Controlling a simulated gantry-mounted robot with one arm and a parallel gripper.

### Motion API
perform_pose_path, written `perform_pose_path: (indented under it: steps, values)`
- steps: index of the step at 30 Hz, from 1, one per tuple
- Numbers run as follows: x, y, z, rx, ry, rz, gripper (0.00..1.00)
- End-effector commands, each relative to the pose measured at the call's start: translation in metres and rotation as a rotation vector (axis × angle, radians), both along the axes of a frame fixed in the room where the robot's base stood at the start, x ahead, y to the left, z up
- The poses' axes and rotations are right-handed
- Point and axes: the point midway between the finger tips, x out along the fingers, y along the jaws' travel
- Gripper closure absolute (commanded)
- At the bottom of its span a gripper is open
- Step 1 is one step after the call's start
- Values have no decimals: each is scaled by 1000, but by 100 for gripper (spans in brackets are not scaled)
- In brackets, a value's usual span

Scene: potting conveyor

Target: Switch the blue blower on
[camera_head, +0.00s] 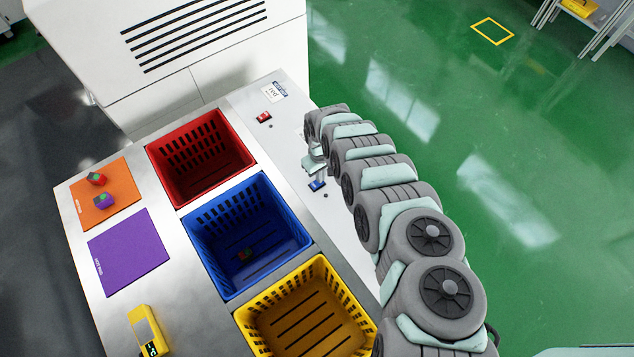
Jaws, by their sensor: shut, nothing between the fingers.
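A small blue switch (317,185) sits on the white panel strip to the right of the blue crate (192,243). My gripper (316,174) is shut and empty, with its fingertips just at or above the blue switch. From this angle I cannot tell if they touch it, and the fingers partly hide it. Whether the switch is on or off cannot be told. No blower body can be made out.
A red switch (264,117) with a label reading "red" sits farther up the strip. A red crate (178,202) and a yellow crate (256,342) flank the blue one. An orange mat (118,177) with two small blocks, a purple mat (130,252) and a yellow device (146,325) lie left.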

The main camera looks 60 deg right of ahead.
Motion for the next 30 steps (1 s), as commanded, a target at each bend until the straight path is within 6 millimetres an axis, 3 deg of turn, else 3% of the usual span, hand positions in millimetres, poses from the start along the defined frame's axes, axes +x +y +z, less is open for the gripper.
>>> perform_pose_path:
  steps: [17,30]
  values:
    - [0,0,-7,0,0,0,100]
    - [0,0,25,0,1,-1,100]
